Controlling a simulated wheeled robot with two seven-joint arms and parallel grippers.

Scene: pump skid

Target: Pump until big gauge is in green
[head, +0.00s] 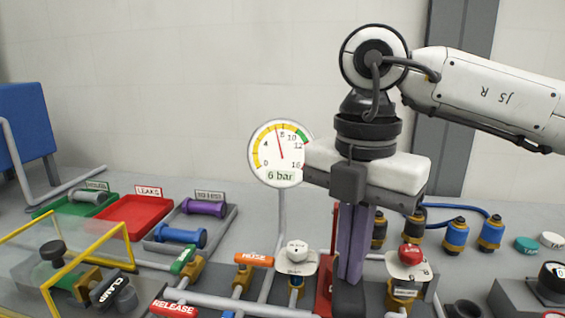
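The big gauge (272,158) stands on a thin post in the middle of the head view. Its needle points up, a little left of the 8, outside the green band at the upper right of the dial. Its plate reads 6 bar. My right gripper (350,296) points straight down just right of the gauge and its body covers the gauge's right edge. Its long fingers look close together, with the dark tips low among the skid parts. A red part (325,288) shows just left of the tips. What lies between or behind the fingers is hidden. My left gripper is out of view.
A red RELEASE handle (174,309), an orange HOSE handle (254,260) and a green handle (183,260) stand at front left. A yellow-framed guard (127,243) is far left. A red tray (135,217) lies behind. Blue-and-brass fittings (456,236) stand at right.

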